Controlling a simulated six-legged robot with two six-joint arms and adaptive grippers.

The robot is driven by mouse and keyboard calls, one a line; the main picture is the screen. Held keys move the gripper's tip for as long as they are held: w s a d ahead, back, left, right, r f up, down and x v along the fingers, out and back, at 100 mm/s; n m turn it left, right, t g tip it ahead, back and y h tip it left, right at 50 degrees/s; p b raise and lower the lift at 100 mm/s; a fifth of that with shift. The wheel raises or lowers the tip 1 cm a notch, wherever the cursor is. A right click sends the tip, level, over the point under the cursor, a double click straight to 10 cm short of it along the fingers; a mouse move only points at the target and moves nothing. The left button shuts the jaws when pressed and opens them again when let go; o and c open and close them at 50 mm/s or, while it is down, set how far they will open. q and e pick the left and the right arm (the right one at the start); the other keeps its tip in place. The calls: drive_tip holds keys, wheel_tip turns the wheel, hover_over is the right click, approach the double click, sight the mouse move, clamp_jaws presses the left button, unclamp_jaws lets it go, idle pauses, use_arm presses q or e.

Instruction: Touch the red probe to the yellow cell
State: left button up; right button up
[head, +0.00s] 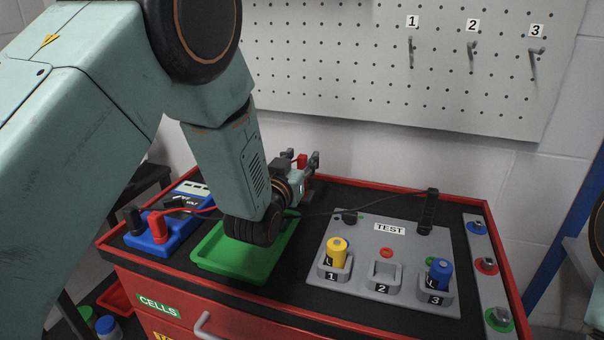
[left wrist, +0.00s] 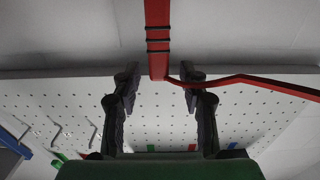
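The red probe (left wrist: 157,40) is between the fingers of my left gripper (left wrist: 160,88), with its red lead running off to the right in the left wrist view. In the head view the red probe (head: 302,160) shows only as a small red patch at my left gripper (head: 302,162), above the back of the green tray; the rest is hidden. The yellow cell (head: 337,251) stands upright in slot 1 of the grey test panel (head: 390,243). My right gripper is out of view.
Slot 2 (head: 382,273) is empty; a blue cell (head: 440,272) stands in slot 3. The green tray (head: 262,262) and blue meter (head: 165,236) are left. A pegboard (head: 400,95) stands behind.

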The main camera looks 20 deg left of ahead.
use_arm(q)
clamp_jaws()
idle(0.3)
wheel_tip(320, 180, up, 10)
drive_tip(key=p, duration=0.2)
drive_tip(key=shift+p, duration=0.3)
drive_tip(key=shift+r, duration=0.15)
wheel_tip(320, 180, up, 5)
drive_tip(key=p, duration=0.4)
drive_tip(key=shift+r, duration=0.15)
idle(1.1)
drive_tip(key=shift+p, duration=0.3)
